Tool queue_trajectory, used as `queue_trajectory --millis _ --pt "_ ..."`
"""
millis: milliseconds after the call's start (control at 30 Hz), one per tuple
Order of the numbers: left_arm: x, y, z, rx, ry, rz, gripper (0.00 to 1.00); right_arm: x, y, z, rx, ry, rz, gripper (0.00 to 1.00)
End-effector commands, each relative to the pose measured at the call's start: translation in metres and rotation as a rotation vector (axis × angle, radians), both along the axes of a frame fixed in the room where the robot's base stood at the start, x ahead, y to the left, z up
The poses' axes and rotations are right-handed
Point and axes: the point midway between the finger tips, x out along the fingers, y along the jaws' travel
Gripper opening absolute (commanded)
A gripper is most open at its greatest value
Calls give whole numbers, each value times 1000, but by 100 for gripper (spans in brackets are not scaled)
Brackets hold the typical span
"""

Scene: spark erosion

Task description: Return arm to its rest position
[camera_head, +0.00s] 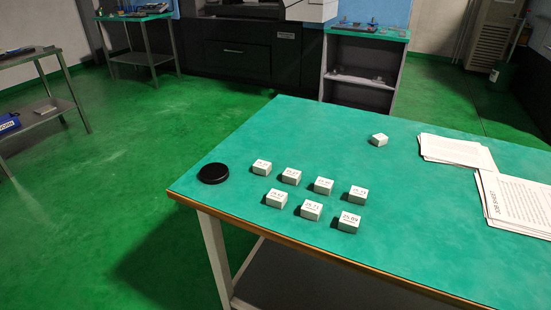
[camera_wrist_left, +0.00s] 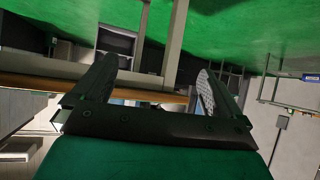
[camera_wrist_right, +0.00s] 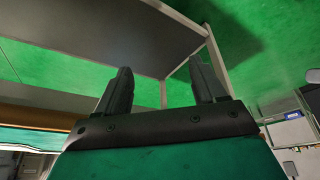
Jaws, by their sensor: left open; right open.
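My left gripper (camera_wrist_left: 150,88) shows in the left wrist view. Its two fingers are apart with nothing between them. My right gripper (camera_wrist_right: 162,88) shows in the right wrist view, also with its fingers apart and empty. Neither gripper nor arm shows in the head view. Both wrist views look past the fingers at the green floor and furniture, and no object touches the fingers.
A green-topped table (camera_head: 335,140) stands in front. Several small white labelled blocks (camera_head: 323,186) sit in two rows, beside a black round disc (camera_head: 213,173). Another white block (camera_head: 379,140) and paper sheets (camera_head: 456,151) lie farther right. Open green floor (camera_head: 130,150) lies left.

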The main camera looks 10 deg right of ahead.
Motion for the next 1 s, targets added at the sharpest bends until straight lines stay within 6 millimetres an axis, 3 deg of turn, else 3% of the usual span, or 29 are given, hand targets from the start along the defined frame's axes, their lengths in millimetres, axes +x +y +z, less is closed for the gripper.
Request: queue_trajectory --millis 500,733,1000 --pt "-9 14 25 29 9 19 100 51 18 -13 71 -363 40 70" --pt "-13 21 30 40 10 31 100 60 24 -15 110 -535 57 70" --pt "-14 25 30 43 7 37 100 60 26 -15 118 -573 60 70"
